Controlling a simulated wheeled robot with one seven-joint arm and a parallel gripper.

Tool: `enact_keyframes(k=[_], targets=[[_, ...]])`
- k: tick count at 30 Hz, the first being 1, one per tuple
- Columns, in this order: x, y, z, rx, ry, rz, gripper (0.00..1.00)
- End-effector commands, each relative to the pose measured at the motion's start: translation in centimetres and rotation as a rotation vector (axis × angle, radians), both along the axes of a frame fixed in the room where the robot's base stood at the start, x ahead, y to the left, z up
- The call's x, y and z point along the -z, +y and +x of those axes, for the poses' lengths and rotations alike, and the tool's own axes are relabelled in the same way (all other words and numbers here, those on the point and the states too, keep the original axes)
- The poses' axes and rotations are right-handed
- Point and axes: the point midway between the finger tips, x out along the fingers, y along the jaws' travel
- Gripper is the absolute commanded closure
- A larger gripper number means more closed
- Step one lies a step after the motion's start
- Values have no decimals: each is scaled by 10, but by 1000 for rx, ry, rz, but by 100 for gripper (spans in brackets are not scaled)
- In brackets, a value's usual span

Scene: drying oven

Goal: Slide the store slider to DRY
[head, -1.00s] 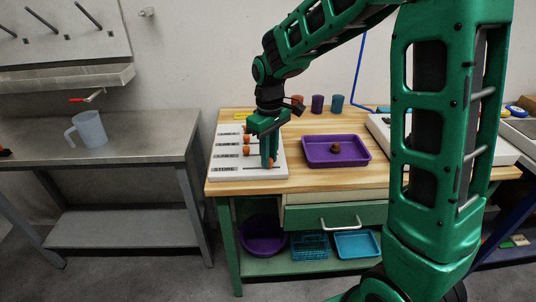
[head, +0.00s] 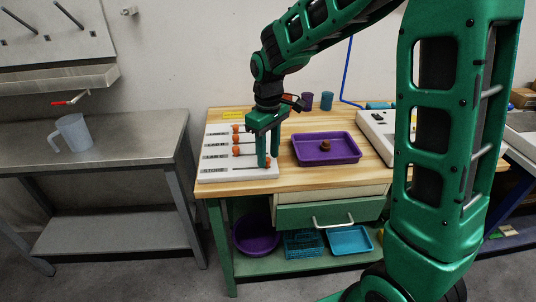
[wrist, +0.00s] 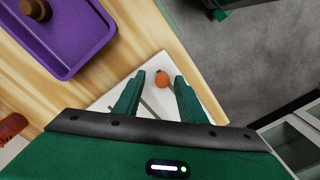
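The white slider board (head: 210,176) lies at the left end of the wooden table, with several orange knobs on labelled rows. The STORE row is nearest the front edge, its label at the left. Its orange knob (wrist: 162,79) is toward the right end of that row and shows clearly in the wrist view. In the head view the fingers mostly hide it. My gripper (head: 268,164) points down over this end of the board. In the wrist view its two fingers (wrist: 160,77) are apart, with the knob between their tips and a gap visible. I cannot tell whether either finger touches it.
A purple tray (head: 345,160) with a small brown object (head: 325,145) stands right of the board. Cups (head: 327,101) stand behind it, and a white device (head: 378,128) is further right. A grey metal bench (head: 130,135) with a jug (head: 72,135) is at the left.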

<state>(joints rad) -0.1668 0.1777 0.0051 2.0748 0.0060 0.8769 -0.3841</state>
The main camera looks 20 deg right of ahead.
Motion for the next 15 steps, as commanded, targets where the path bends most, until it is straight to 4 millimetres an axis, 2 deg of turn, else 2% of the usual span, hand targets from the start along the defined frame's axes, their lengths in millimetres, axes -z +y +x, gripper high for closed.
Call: enact_keyframes(k=[15], targets=[[-85, -1, 1, 2, -1, 0, 63]])
